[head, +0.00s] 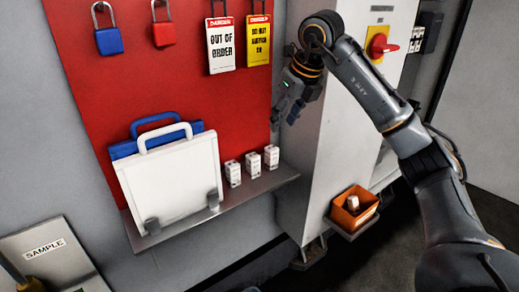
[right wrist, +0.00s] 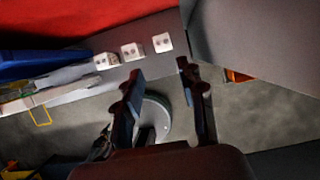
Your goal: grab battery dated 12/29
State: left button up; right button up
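Three small white batteries stand in a row on the grey shelf (head: 255,198): a left one (head: 233,173), a middle one (head: 253,166) and a right one (head: 271,156). Their printed dates are too small to read. In the right wrist view the left (right wrist: 106,61), middle (right wrist: 132,52) and right (right wrist: 162,42) ones show their tops with two dark terminals. My right gripper (head: 284,112) hangs above the shelf's right end, pointing down. Its two fingers stand apart with nothing between them in the right wrist view (right wrist: 157,75). My left gripper is in neither view.
A white board (head: 172,180) and a blue one (head: 125,150) with handles lean left of the batteries. A light cabinet (head: 345,125) stands close to the right. An orange bin (head: 345,218) holds one small item (head: 353,202). Padlocks and tags hang on the red panel (head: 180,85).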

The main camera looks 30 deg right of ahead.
aim_at(272, 148)
jog(key=x, duration=0.3)
jog(key=p+x, duration=0.1)
jog(key=x, duration=0.3)
jog(key=shift+s+d, duration=0.1)
jog(key=shift+s, duration=0.15)
jog(key=p+x, duration=0.2)
jog(key=x, duration=0.1)
jog(key=shift+w+d+p, duration=0.1)
jog(key=shift+w+p, duration=0.2)
jog(key=shift+p+x, duration=0.35)
jog(key=shift+x, duration=0.85)
jog(key=shift+w+d+f, duration=0.1)
jog(key=shift+w+f, duration=0.1)
jog(key=shift+f, duration=0.05)
jog(key=shift+c, duration=0.6)
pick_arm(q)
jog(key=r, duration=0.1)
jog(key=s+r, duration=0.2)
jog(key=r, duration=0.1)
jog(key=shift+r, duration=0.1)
pick_arm(e)
grip_shut()
